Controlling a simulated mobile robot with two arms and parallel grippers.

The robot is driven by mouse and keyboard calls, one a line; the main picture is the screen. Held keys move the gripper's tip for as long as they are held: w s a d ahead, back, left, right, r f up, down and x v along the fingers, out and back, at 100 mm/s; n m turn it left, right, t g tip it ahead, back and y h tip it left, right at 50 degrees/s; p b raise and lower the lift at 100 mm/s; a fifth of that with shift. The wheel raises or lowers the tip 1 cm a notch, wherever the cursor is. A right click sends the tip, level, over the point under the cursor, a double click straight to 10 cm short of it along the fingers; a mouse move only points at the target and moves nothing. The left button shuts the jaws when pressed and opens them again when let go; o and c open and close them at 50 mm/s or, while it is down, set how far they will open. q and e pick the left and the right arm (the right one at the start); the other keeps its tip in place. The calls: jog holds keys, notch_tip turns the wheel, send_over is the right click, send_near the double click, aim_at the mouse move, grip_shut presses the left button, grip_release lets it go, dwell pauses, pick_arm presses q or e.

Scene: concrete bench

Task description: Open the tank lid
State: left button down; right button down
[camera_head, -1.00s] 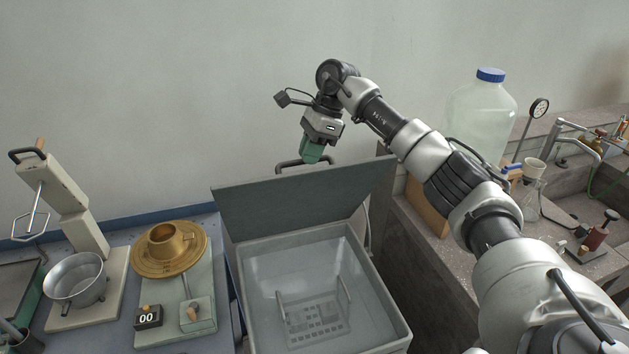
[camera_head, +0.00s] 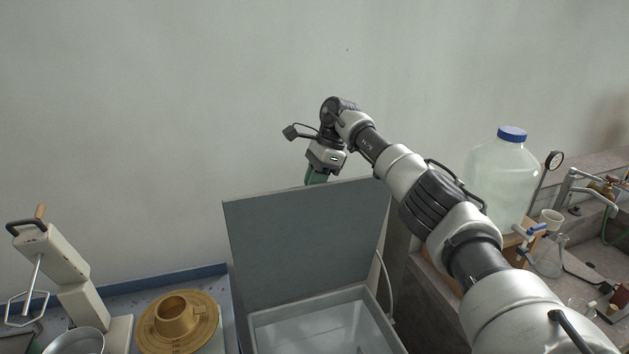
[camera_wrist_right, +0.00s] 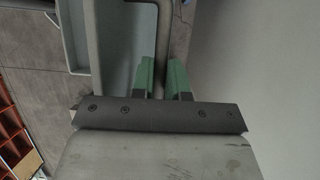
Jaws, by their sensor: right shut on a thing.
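The tank lid (camera_head: 300,235) is a grey flat panel, raised to a steep, nearly upright angle at the back of the tank. The tank (camera_head: 378,318) is a light grey open box at the bottom of the head view, its front cut off. My right gripper (camera_head: 317,175) is at the lid's top edge, its green fingertips partly hidden behind it. In the right wrist view, the green fingers of this gripper (camera_wrist_right: 161,78) are shut on the lid's metal handle (camera_wrist_right: 161,40). The handle is hidden in the head view. My left gripper is not in view.
A brass flanged piece (camera_head: 205,330) and a metal bowl (camera_head: 75,342) stand left of the tank. A large plastic jug (camera_head: 500,180) with a blue cap and glassware stand on the right bench. The wall (camera_head: 150,120) is behind the lid.

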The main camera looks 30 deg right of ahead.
jog(key=shift+s+f, duration=0.1)
jog(key=shift+f, duration=0.4)
jog(key=c, duration=1.5)
grip_release()
jog(key=shift+o, duration=1.3)
jog(key=shift+w+f, duration=0.1)
jog(key=shift+w, duration=0.15)
jog(key=shift+o, duration=0.6)
jog(key=shift+w+d+f, duration=0.1)
jog(key=shift+w, duration=0.25)
jog(key=shift+s+d+r, duration=0.1)
jog(key=shift+s+r, duration=0.2)
jog(key=shift+r, duration=0.3)
jog(key=p+v, duration=0.3)
jog(key=v, duration=0.6)
jog(key=shift+w+d+r+p, duration=0.25)
jog(key=shift+r+p, duration=0.05)
